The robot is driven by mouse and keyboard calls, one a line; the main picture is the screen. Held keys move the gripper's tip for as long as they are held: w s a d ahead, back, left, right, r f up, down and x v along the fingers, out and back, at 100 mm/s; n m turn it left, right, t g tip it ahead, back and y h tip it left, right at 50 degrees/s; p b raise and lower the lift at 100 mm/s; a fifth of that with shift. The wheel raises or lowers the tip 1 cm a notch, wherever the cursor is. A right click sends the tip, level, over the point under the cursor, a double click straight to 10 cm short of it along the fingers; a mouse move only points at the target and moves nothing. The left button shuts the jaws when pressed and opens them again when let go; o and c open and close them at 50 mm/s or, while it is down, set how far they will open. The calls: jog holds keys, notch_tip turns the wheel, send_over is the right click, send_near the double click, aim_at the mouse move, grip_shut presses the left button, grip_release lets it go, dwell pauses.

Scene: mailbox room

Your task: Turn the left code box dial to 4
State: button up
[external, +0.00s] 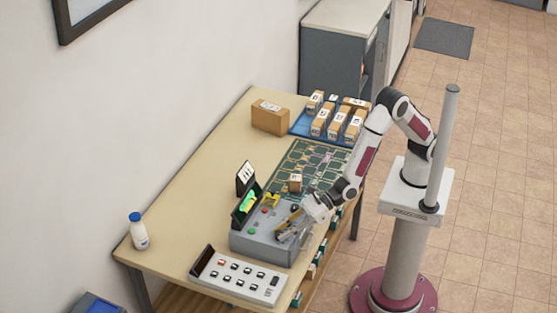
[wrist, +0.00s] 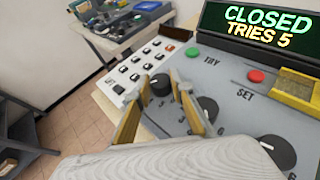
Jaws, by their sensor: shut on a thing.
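The grey code box (external: 262,245) sits near the table's front edge. Its lit display (wrist: 262,24) reads "CLOSED TRIES 5". In the wrist view the left dial (wrist: 160,86) is a dark round knob between the two yellowish fingers of my gripper (wrist: 158,88). My gripper is shut on this dial. The fingers hide most of its scale, so I cannot read its setting. The middle dial (wrist: 206,108) is just right of the right finger, and the right dial (wrist: 278,151) is farther right.
A green button (wrist: 192,52) and a red button (wrist: 256,76) are on the box, with a yellow part (wrist: 295,92) at right. A white button panel (external: 240,276) stands beside it. A small parcel (external: 295,183) lies on the patterned mat (external: 318,160) behind.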

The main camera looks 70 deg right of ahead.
jog(key=o, duration=1.1)
jog(key=v, duration=1.2)
